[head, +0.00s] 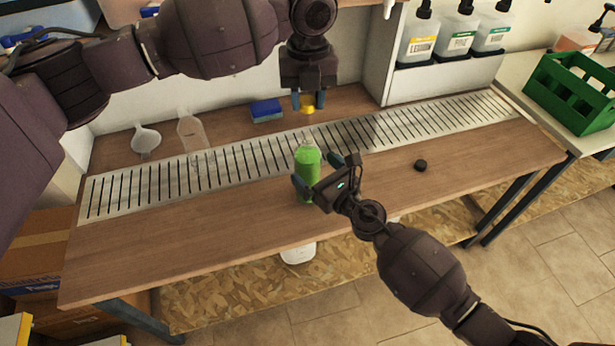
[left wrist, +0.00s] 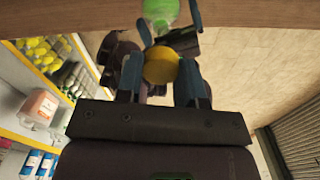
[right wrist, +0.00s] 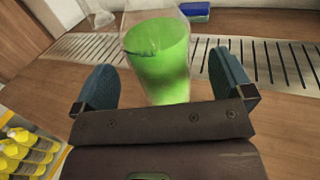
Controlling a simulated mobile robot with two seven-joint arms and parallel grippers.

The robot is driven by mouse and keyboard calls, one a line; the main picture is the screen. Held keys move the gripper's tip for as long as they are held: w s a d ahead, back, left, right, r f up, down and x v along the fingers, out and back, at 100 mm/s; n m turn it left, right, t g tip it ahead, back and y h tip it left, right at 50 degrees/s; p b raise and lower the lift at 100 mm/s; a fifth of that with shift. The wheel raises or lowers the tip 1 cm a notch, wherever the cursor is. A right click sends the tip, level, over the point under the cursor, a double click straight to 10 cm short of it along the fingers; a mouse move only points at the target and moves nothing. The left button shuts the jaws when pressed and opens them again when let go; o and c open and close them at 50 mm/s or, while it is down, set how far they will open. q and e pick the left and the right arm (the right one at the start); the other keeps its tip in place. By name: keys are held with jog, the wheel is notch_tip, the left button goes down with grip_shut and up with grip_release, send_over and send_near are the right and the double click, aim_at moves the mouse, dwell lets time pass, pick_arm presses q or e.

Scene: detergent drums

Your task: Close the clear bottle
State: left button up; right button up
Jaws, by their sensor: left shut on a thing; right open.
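The clear bottle (head: 308,172) stands upright on the wooden table, filled with green liquid. It shows between the fingers in the right wrist view (right wrist: 158,55) and at the top of the left wrist view (left wrist: 160,12). My right gripper (head: 326,180) is open, with its fingers on either side of the bottle. My left gripper (head: 308,102) is shut on a yellow cap (head: 307,108), held above and behind the bottle. The cap also shows between the left fingers (left wrist: 161,65). The bottle's mouth carries no visible cap.
A black cap (head: 420,165) lies on the table to the right. A slotted metal drain strip (head: 250,158) runs behind the bottle. A blue sponge (head: 267,110), a funnel (head: 146,139) and an empty clear container (head: 192,132) are at the back. A green crate (head: 570,92) stands far right.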

jog(key=shift+x, duration=1.75)
jog(key=c, duration=1.4)
pick_arm(q)
jog(key=shift+f, duration=2.5)
jog(key=shift+f, duration=0.15)
jog(key=shift+f, duration=0.75)
jog(key=shift+f, duration=0.55)
